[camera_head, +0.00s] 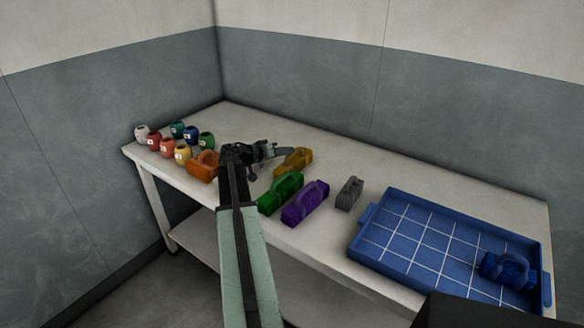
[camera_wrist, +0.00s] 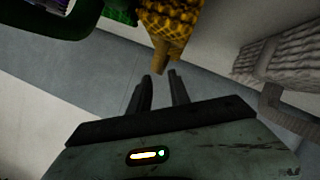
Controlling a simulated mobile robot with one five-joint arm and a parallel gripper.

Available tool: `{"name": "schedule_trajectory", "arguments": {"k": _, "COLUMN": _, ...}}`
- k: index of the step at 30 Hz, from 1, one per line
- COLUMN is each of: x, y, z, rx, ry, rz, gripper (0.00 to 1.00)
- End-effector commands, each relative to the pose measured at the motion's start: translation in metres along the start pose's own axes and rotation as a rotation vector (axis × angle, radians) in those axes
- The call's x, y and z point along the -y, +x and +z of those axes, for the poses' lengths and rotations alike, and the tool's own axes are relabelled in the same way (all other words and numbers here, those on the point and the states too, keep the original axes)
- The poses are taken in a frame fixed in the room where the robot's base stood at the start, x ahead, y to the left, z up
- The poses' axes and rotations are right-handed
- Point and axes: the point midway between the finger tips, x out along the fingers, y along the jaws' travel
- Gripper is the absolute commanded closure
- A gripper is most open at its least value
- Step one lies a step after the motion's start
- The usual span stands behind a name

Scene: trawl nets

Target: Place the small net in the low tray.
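Several net bundles with handles lie on the table. The dark grey net (camera_head: 349,193) looks the smallest; it lies between the purple net (camera_head: 305,203) and the low blue tray (camera_head: 372,240). My gripper (camera_head: 280,154) is above the table's far left part, near the yellow net (camera_head: 297,158). The yellow net (camera_wrist: 168,30) is just beyond the fingertips. A pale grey net (camera_wrist: 280,50) shows at the right; I cannot match it in the head view.
A blue net (camera_head: 508,268) lies in the tray's right part; the rest of the tray is bare. A green net (camera_head: 280,192) lies beside the purple one. An orange net (camera_head: 203,166) and several coloured jars (camera_head: 183,153) stand at the left. Walls rise behind.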

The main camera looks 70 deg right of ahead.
Motion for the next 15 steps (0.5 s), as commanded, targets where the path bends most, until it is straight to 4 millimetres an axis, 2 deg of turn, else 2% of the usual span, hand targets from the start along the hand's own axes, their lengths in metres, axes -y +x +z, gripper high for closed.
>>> {"name": "schedule_trajectory", "arguments": {"k": 4, "x": 0.003, "y": 0.014, "z": 0.005, "rx": 0.000, "ry": 0.000, "rz": -0.001, "gripper": 0.77}}
{"name": "schedule_trajectory", "arguments": {"k": 10, "x": 0.003, "y": 0.047, "z": 0.007, "rx": -0.001, "ry": 0.000, "rz": -0.002, "gripper": 0.77}}
{"name": "schedule_trajectory", "arguments": {"k": 15, "x": 0.002, "y": 0.049, "z": 0.006, "rx": -0.002, "ry": -0.002, "rz": -0.003, "gripper": 0.77}}
